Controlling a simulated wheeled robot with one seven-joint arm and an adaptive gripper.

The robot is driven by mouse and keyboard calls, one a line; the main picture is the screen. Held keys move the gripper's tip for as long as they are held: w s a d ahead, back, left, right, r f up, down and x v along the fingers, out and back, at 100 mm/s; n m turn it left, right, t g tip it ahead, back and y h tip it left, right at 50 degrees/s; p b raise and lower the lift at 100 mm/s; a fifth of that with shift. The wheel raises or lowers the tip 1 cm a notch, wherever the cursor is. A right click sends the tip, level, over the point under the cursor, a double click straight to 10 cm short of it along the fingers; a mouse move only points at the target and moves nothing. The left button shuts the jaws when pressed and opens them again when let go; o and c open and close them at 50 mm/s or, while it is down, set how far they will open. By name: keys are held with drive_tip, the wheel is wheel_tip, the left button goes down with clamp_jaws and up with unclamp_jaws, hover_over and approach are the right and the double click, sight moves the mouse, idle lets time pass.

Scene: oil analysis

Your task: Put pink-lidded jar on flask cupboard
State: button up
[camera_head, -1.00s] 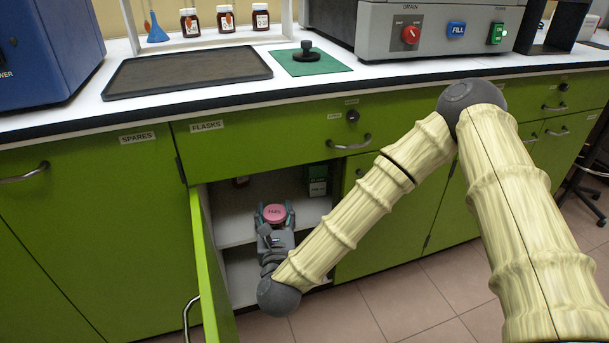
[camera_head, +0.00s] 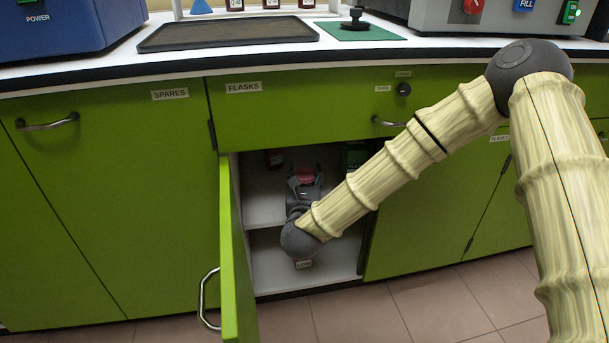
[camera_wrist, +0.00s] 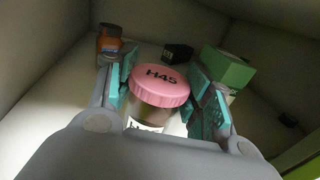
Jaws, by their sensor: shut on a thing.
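The pink-lidded jar (camera_wrist: 160,88) is upright between the two teal-padded fingers of my gripper (camera_wrist: 163,98) in the wrist view. My gripper is shut on it. The lid reads "H45", and the jar's lower part is mostly hidden by my gripper. In the head view, the pink lid (camera_head: 305,174) shows inside the open flask cupboard (camera_head: 265,208), above its middle shelf. My gripper (camera_head: 305,178) reaches in through the doorway. I cannot tell whether the jar touches the shelf.
The cupboard door (camera_head: 236,260) stands open at the left. Inside are an orange-labelled bottle (camera_wrist: 109,40) at back left, a small black box (camera_wrist: 177,53) at the back and a green box (camera_wrist: 228,68) at right. A labelled item (camera_head: 304,264) sits on the lower shelf.

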sight(305, 171)
drive_tip(key=shift+w+f+b, duration=0.6)
drive_tip(key=shift+w+b, duration=0.2)
drive_tip(key=shift+w, duration=0.5)
drive_tip(key=shift+w+f+b, duration=0.55)
drive_tip(key=shift+w+b, duration=0.3)
drive_tip(key=shift+w, duration=0.4)
drive_tip(key=shift+w+f+b, duration=0.6)
drive_tip(key=shift+w+b, duration=0.2)
drive_tip(key=shift+w, duration=0.5)
drive_tip(key=shift+f, duration=0.1)
drive_tip(key=o, duration=1.2)
drive_tip(key=shift+s, duration=0.35)
drive_tip(key=s+p, duration=0.4)
drive_tip(key=s, duration=0.7)
drive_tip(key=shift+s+a+p, duration=0.15)
drive_tip(key=shift+p, duration=0.2)
